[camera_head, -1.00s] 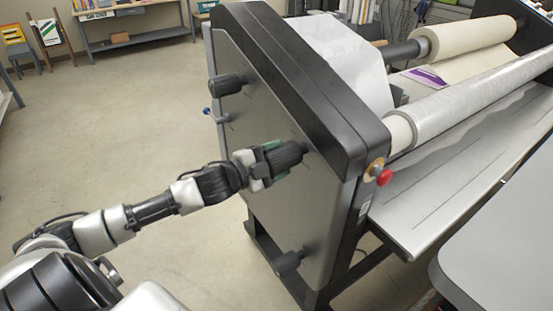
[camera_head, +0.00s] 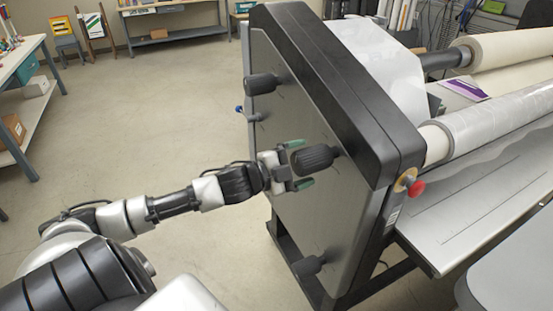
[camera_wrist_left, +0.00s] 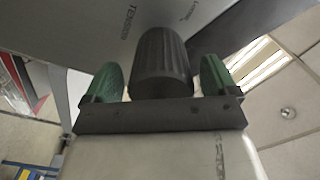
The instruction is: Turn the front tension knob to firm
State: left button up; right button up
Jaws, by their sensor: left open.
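The front tension knob (camera_head: 314,158) is a black ribbed cylinder on the grey side panel (camera_head: 290,210) of the laminator. My left gripper (camera_head: 297,164) is open at the knob's outer end, with green fingertips on either side of it. In the left wrist view the knob (camera_wrist_left: 162,62) stands between the two green fingers, with a gap on each side. Part of the word "TENSION" shows on the panel (camera_wrist_left: 110,28) beside it. The knob's pointer or mark cannot be made out. My right gripper is not in view.
Another black knob (camera_head: 262,84) is higher on the panel and a third (camera_head: 308,266) lower down. A blue-tipped lever (camera_head: 242,110) sticks out at the panel's far edge. A red button (camera_head: 416,188) is at the near corner. The floor to the left is clear.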

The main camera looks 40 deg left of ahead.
pick_arm(q)
jog(key=v, duration=0.9)
jog(key=shift+b, duration=0.45)
jog(key=shift+s, duration=0.15)
